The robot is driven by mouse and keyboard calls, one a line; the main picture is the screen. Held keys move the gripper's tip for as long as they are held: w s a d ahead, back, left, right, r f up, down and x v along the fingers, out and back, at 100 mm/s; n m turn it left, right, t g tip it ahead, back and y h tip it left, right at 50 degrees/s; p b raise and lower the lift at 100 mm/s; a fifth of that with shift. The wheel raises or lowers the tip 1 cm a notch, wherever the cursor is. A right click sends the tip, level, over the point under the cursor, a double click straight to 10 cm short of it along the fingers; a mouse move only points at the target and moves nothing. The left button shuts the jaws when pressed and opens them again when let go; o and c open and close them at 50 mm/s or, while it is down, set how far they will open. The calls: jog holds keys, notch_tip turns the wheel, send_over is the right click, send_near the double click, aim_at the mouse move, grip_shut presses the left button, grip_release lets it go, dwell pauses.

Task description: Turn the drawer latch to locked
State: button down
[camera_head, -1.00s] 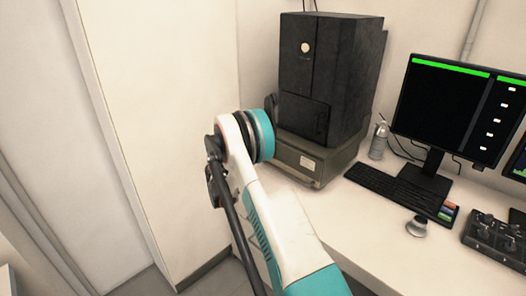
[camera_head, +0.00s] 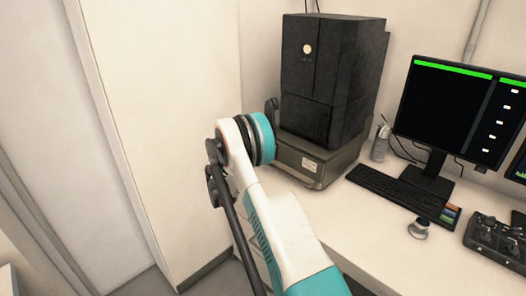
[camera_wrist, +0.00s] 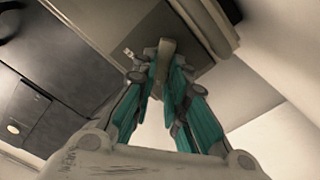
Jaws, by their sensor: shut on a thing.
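My gripper (camera_wrist: 166,78) shows in the wrist view with its teal fingers close together. The fingertips are shut on a small tan, tab-like piece, which looks like the drawer latch (camera_wrist: 167,47). It stands out in front of a dark grey panel. I cannot tell which way the latch is turned. In the head view the dark microscope cabinet (camera_head: 330,75) stands on a grey base (camera_head: 318,158) on the desk. My arm reaches to the left side of this cabinet and hides the gripper and the latch there.
A keyboard (camera_head: 395,190), a monitor (camera_head: 450,110), a spray bottle (camera_head: 380,143), a small round knob (camera_head: 419,228) and a control box (camera_head: 497,238) are on the desk to the right. A pale wall panel (camera_head: 160,120) is close on the left of my arm.

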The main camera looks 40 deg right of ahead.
jog(key=shift+w+d+r+n, duration=0.1)
jog(key=shift+w+d+n, duration=0.05)
jog(key=shift+n, duration=0.95)
jog(key=c, duration=1.5)
grip_release()
jog(key=shift+c, duration=0.2)
jog(key=s+a, duration=0.1)
jog(key=a, duration=1.1)
